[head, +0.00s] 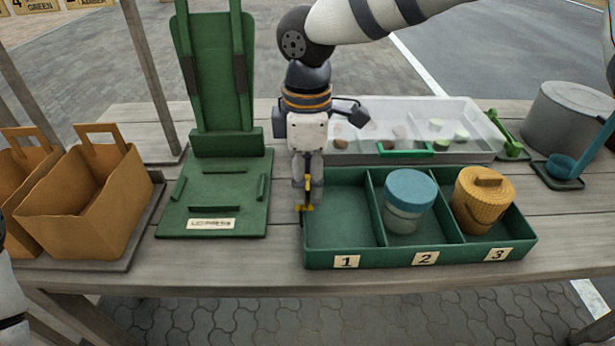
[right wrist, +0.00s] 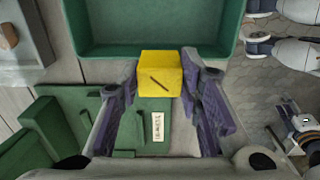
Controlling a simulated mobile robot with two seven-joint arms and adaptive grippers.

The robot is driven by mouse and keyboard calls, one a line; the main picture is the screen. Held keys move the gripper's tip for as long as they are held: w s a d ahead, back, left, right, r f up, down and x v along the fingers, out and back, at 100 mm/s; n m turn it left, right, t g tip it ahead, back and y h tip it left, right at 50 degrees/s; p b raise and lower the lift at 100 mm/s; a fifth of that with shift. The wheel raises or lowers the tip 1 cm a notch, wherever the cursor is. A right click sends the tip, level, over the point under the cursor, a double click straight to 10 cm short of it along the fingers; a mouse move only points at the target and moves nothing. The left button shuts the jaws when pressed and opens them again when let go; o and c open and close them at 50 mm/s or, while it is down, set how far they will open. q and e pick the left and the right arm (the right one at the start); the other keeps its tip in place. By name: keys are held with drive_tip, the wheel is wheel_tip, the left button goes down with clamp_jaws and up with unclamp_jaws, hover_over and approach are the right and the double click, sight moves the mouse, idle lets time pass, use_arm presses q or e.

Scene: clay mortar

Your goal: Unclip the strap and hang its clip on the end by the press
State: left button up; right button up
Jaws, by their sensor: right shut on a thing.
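My right gripper (head: 306,186) points down at the left end of the green three-compartment tray (head: 420,262), on the side by the green press (head: 223,150). It is shut on a yellow clip (head: 307,208). In the right wrist view the yellow clip (right wrist: 160,73) sits between the fingertips, beside the tray's wall (right wrist: 150,53); I cannot tell whether it touches or hooks over the wall. I cannot make out a strap in either view.
Compartment 1 is empty. A blue-lidded jar (head: 408,200) stands in 2 and a yellow woven pot (head: 483,198) in 3. A clear bin (head: 420,118) stands behind. Brown bags (head: 85,195) are at left, a grey pot (head: 570,115) at right.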

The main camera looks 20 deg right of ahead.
drive_tip(key=shift+f, duration=0.15)
drive_tip(key=shift+f, duration=0.6)
drive_tip(key=shift+f, duration=0.1)
drive_tip(key=shift+f, duration=0.5)
drive_tip(key=o, duration=1)
drive_tip(key=shift+o, duration=0.6)
drive_tip(key=o, duration=0.4)
